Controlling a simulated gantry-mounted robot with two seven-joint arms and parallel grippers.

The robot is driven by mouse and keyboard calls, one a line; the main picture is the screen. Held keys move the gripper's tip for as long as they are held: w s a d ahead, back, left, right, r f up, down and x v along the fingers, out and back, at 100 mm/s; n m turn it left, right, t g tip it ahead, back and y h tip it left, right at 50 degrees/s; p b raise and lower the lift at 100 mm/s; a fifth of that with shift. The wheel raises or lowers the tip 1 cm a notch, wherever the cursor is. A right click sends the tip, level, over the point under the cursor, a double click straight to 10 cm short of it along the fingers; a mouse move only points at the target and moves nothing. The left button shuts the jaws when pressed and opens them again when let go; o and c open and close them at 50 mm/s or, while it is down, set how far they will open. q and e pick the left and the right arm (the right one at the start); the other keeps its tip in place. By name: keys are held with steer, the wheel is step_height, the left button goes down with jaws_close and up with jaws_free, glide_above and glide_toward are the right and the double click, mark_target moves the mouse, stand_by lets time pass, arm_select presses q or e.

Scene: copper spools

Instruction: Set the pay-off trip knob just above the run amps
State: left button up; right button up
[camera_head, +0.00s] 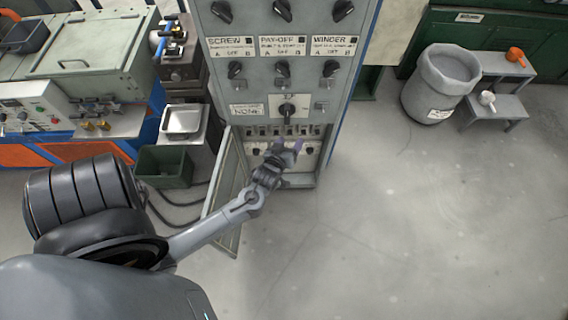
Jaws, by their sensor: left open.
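A grey control cabinet (225,85) stands at the top centre. Its panel carries columns labelled SCREW, PAY-OFF (283,41) and WINDER. No run amps value is readable. My right gripper is out of view.
The compartment's door (230,185) hangs open on the left, beside my left forearm. A green bin (165,167) and metal tray (184,119) are further left. A grey barrel (430,98) and step stool (500,107) stand at right. The floor (420,230) there is clear.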

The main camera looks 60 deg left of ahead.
arm_select(q)
steer(key=w+a+f+n+g+y+b, duration=0.1)
steer(key=a+f+n+y+b, duration=0.15)
steer(key=f+b, duration=1.1)
steer(key=w+a+f+n+y+b, duration=0.1)
steer(key=a+f+n+y+b, duration=0.15)
steer(key=f+b, duration=1.15)
steer(key=a+f+n+g+y+b, duration=0.1)
steer(key=a+f+n+y+b, duration=0.15)
steer(key=f+b, duration=1.15)
steer(key=f+b+x, duration=0.2)
steer(key=b+x, duration=0.1)
steer(key=x, duration=0.8)
steer(key=shift+a+m+b, duration=0.25)
steer(key=shift+m+b, duration=0.1)
steer(key=shift+w, duration=0.1)
steer(key=shift+c, duration=0.3)
steer(key=c, duration=1)
